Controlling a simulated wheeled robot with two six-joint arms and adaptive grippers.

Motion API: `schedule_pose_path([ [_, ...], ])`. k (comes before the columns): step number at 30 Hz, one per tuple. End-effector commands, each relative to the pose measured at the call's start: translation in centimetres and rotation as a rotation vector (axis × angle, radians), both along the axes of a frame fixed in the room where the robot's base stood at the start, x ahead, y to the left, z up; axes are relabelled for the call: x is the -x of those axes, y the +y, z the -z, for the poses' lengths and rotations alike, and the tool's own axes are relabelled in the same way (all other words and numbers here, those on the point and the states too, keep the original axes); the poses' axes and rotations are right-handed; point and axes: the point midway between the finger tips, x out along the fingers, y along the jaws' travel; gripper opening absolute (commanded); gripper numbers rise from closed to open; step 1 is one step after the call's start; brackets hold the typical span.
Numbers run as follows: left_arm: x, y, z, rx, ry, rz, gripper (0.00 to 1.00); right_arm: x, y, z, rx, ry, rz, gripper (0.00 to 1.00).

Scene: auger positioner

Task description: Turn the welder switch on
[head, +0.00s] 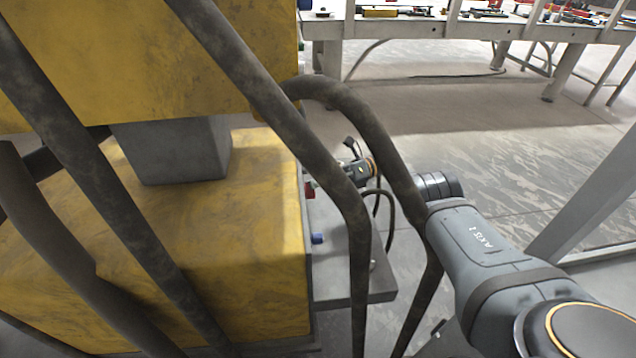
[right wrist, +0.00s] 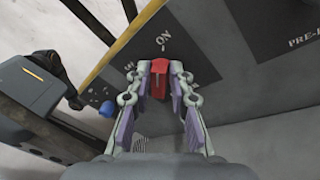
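The welder's red switch (right wrist: 159,85) sits on a dark panel plate with a white "ON" label (right wrist: 163,42) just above it in the right wrist view. In the head view a small part of the red switch (head: 309,191) shows on the side of the yellow machine (head: 225,215). My right gripper (right wrist: 161,70) is partly open, with one finger on each side of the switch. I cannot tell whether either finger touches it. In the head view my right gripper (head: 318,183) is partly hidden behind a dark bar. My left gripper is not in view.
Dark bent bars (head: 285,115) stand in front of the machine, close to my right arm. A blue knob (head: 318,238) is below the switch. A grey shelf (head: 352,285) juts from the machine. Workbenches (head: 440,30) stand at the back, with open floor before them.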

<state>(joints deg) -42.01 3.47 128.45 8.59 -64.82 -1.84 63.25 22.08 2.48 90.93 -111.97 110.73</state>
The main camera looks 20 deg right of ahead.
Motion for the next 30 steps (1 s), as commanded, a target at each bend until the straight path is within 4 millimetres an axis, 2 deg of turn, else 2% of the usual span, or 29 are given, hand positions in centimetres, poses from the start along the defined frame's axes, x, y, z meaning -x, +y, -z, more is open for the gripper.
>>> schedule_pose_path([
  [1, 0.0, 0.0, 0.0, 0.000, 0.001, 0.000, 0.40, 0.0, 0.0, 0.0, 0.000, 0.000, 0.000, 0.31],
  [3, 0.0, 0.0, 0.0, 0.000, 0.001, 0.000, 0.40, 0.0, 0.0, 0.0, 0.000, 0.000, 0.000, 0.39],
  [10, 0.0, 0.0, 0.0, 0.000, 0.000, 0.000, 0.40, 0.0, 0.0, 0.0, 0.000, -0.001, 0.000, 0.39],
  [14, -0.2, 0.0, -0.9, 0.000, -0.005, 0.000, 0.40, 0.1, 0.1, -0.4, 0.011, -0.035, -0.001, 0.39],
  [17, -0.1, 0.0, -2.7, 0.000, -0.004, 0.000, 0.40, 0.2, 0.1, -1.0, 0.039, -0.127, -0.001, 0.39],
  [21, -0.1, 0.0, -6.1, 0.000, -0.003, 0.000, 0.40, 0.5, 0.2, -1.9, 0.096, -0.330, -0.001, 0.39],
  [30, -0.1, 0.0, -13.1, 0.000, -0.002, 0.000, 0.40, 1.3, 0.4, -2.2, 0.223, -0.768, -0.002, 0.39],
])
